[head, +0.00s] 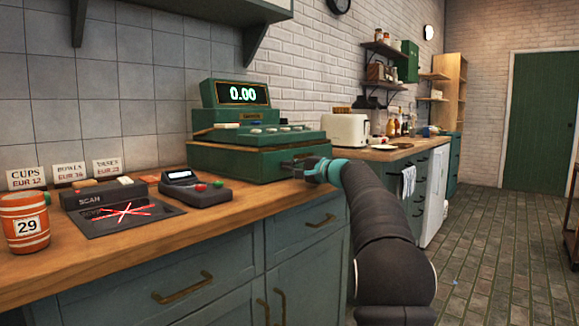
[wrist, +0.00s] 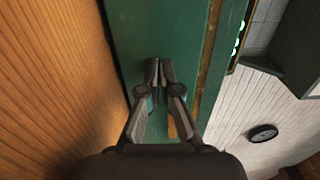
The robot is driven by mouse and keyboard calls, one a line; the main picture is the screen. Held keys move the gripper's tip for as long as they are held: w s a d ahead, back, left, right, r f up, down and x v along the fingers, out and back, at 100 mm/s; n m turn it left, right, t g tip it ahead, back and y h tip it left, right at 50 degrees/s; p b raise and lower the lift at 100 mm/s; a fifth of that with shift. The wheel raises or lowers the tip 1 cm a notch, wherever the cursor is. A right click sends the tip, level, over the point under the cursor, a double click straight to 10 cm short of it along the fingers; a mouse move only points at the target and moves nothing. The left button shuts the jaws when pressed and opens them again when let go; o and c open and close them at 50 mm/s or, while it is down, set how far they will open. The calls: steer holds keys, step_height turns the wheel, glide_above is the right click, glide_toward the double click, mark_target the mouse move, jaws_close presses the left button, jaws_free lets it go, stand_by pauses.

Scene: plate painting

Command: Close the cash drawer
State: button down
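A green cash register (head: 255,135) stands on the wooden counter, its display reading 0.00. Its cash drawer (head: 250,165) is the low green part at the base. No open tray shows, and I cannot tell whether a small gap is left. My gripper (head: 296,164) is at the right part of the drawer's front. In the wrist view the two fingertips of my gripper (wrist: 159,68) are together with nothing seen between them. They point at the green drawer front (wrist: 130,40), touching it or very close; the exact contact is hidden.
A white toaster (head: 346,129) is right of the register.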

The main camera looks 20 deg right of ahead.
steer(key=shift+a, duration=0.15)
steer(key=shift+s+f+b, duration=0.1)
steer(key=shift+s+b, duration=0.3)
steer(key=b+v, duration=0.2)
steer(key=v, duration=1.1)
steer(key=shift+d, duration=0.5)
